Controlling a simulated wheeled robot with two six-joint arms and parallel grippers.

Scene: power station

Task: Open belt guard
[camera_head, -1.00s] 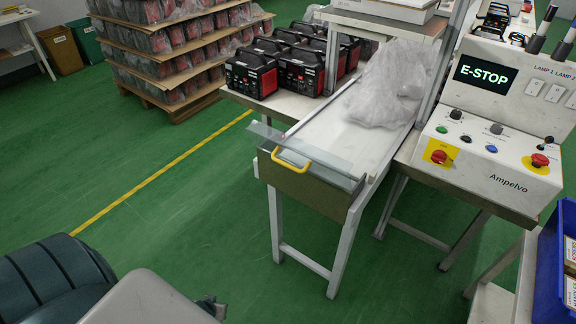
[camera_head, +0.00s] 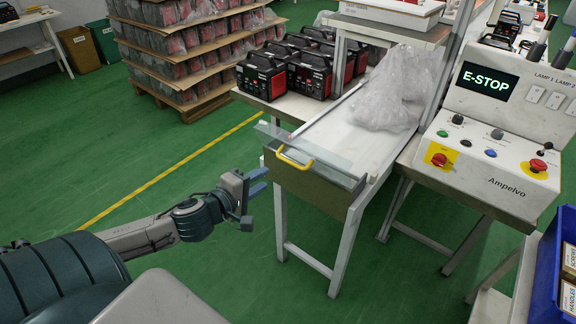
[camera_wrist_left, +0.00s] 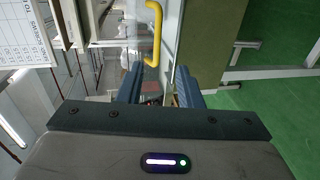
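The belt guard (camera_head: 318,157) is a clear panel lying over the near end of the conveyor. It has a yellow handle (camera_head: 294,159) at its front edge. In the left wrist view the yellow handle (camera_wrist_left: 154,45) stands just beyond the fingertips. My left gripper (camera_head: 256,181) is to the left of the conveyor end, a little below and left of the handle, and apart from it. In the wrist view its two blue fingers (camera_wrist_left: 160,85) are spread with nothing between them. My right gripper is not in view.
The conveyor belt (camera_head: 345,130) carries a clear plastic bag (camera_head: 390,95). A control panel (camera_head: 490,155) with E-STOP display stands to the right. Black and red power stations (camera_head: 310,72) stand behind. A blue bin (camera_head: 555,265) is at lower right. Green floor left is clear.

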